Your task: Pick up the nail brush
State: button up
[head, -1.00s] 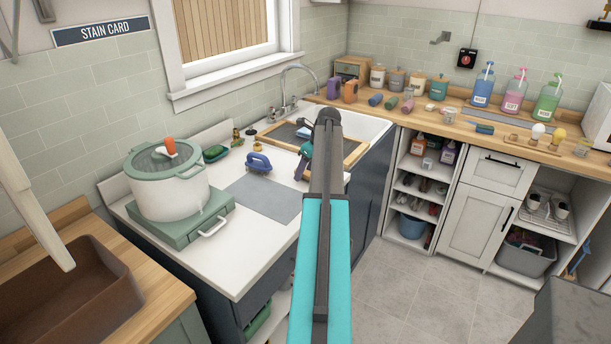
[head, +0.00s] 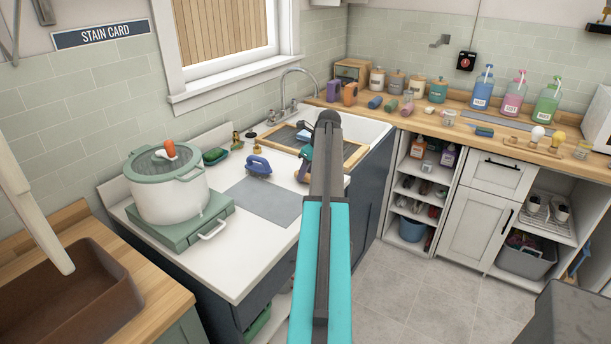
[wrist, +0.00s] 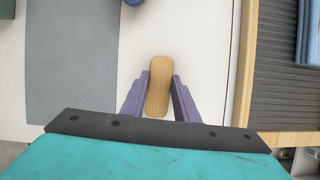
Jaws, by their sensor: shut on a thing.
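The nail brush (wrist: 160,88) shows its rounded, pale wooden back in the wrist view. It lies lengthwise between the two purple fingers of my gripper (wrist: 160,95), which is shut on it. The bristles are hidden underneath. The brush is over the white counter (wrist: 115,75), between the grey mat and the wood-framed tray; I cannot tell if it still touches the counter.
The grey mat (wrist: 70,60) lies left of the brush. The wood-framed ribbed tray (wrist: 246,85) is close on the right, with a blue item (wrist: 309,35) on it. A lidded pot (head: 168,185) stands at the left.

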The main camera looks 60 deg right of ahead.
jog(key=shift+r, duration=0.15)
jog(key=shift+r, duration=0.5)
jog(key=shift+r+b, duration=0.55)
jog(key=shift+r, duration=0.35)
jog(key=s+d+r+b, duration=0.2)
jog(key=s+d+b, duration=0.1)
jog(key=s, duration=1.2)
jog(key=shift+s+d, duration=0.25)
jog(key=shift+d, duration=0.3)
jog(key=o, duration=0.4)
jog(key=shift+f, duration=0.1)
jog(key=shift+c, duration=1.3)
